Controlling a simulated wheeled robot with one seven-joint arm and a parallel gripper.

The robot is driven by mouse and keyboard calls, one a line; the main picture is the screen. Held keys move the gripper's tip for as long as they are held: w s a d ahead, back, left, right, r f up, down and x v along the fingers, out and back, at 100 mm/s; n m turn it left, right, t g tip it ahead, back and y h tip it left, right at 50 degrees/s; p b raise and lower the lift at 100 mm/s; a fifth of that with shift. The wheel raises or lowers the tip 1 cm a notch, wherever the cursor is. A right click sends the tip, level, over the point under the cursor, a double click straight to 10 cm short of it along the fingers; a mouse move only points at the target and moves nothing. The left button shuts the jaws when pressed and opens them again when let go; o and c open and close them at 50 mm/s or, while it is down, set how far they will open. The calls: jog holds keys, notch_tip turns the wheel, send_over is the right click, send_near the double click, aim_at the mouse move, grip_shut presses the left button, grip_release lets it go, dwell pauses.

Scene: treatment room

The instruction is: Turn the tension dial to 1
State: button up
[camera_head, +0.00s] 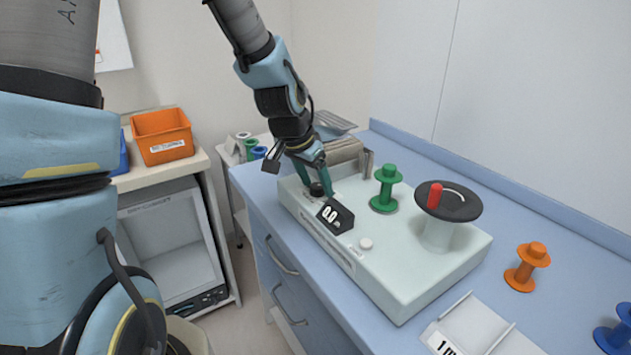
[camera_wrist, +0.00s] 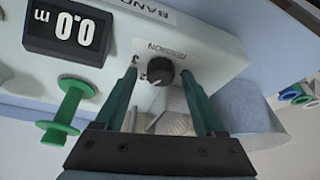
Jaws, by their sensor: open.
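The tension dial (camera_wrist: 160,71) is a small round black knob on the pale machine (camera_head: 385,262), at the end beyond the display. It also shows in the head view (camera_head: 317,189), partly covered by my gripper. In the wrist view a "3" and part of the "TENSION" label show beside it; I cannot tell which number the knob points to. My gripper (camera_head: 315,182) is open, pointing down at the dial. Its two green fingers stand on either side of the knob, with gaps visible in the wrist view. Whether the fingertips reach the knob's height is unclear.
The display (camera_head: 335,215) reading 0.0 m sits close to my gripper. A green spool (camera_head: 386,188) and a black disc with a red handle (camera_head: 450,201) rise from the machine. An orange spool (camera_head: 527,267) and a blue spool (camera_head: 615,332) stand on the counter to the right.

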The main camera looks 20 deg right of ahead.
grip_shut()
dwell(0.5)
jog(key=shift+f+n+b, duration=0.1)
jog(key=shift+n+b, duration=0.3)
jog(key=shift+b, duration=0.2)
jog(key=shift+s+d+n+t+y+b, duration=0.15)
jog(key=shift+n+t+y+b, duration=0.2)
jog(key=shift+n+b, duration=0.5)
jog(key=n+t+b, duration=0.1)
jog(key=n, duration=0.1)
jog(key=shift+n+y, duration=0.35)
jog(key=n+p, duration=0.1)
jog(key=n+y, duration=0.1)
jog(key=n, duration=0.1)
jog(key=n+p, duration=0.1)
jog(key=shift+r+n+t+y+p, duration=0.25)
jog(key=shift+n+t+y+p, duration=0.1)
jog(key=shift+n+y, duration=0.05)
jog(key=shift+f+n+y+p, duration=0.1)
jog(key=shift+n+y+p, duration=0.2)
jog(key=shift+n+p, duration=0.45)
jog(key=shift+f+n, duration=0.1)
jog(key=shift+n, duration=0.15)
